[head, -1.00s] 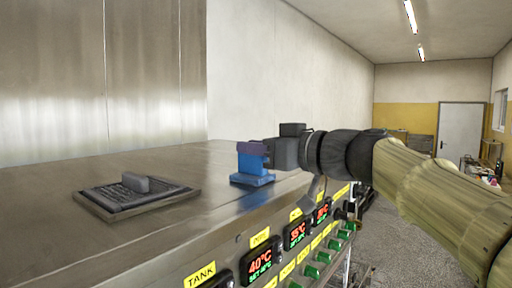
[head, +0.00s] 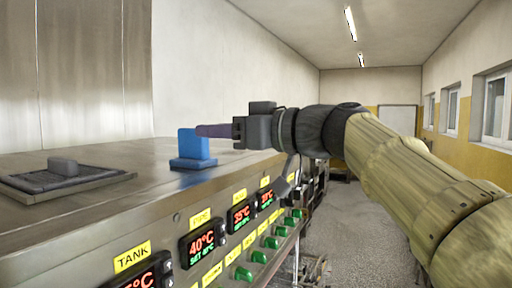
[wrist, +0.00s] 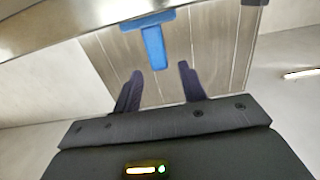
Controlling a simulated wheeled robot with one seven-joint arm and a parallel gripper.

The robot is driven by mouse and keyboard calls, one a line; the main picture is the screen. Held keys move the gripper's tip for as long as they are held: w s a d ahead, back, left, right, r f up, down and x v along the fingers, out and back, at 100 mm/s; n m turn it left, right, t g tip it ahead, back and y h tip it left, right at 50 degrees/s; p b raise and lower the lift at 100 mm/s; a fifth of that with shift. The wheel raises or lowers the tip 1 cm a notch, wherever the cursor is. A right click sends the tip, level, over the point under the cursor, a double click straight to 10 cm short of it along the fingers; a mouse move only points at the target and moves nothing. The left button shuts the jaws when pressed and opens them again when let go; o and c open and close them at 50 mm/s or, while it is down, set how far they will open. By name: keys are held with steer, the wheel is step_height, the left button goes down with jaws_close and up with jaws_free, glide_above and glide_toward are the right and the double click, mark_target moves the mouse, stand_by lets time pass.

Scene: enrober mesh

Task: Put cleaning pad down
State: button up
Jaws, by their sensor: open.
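The blue cleaning pad (head: 193,150), a flat base with an upright block, stands on the steel machine top near its front edge. It also shows in the wrist view (wrist: 152,46), beyond my fingertips. My gripper (head: 205,130) is open and empty, just right of the pad in the head view. In the wrist view the two dark fingers (wrist: 160,70) are spread apart, with the pad's block ahead of the gap between them. In the head view one finger overlaps the block's edge, so I cannot tell there whether they touch.
A dark mesh plate (head: 66,178) with a grey handle lies on the machine top (head: 150,198) at left. Temperature displays (head: 202,242) and green knobs (head: 258,256) line the machine's front. Open floor (head: 350,220) lies to the right.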

steer(key=b+v, duration=0.3)
steer(key=v, duration=0.3)
steer(key=shift+s+d+b, duration=0.2)
steer(key=shift+d+b, duration=0.05)
steer(key=shift+b, duration=0.05)
stand_by(0.4)
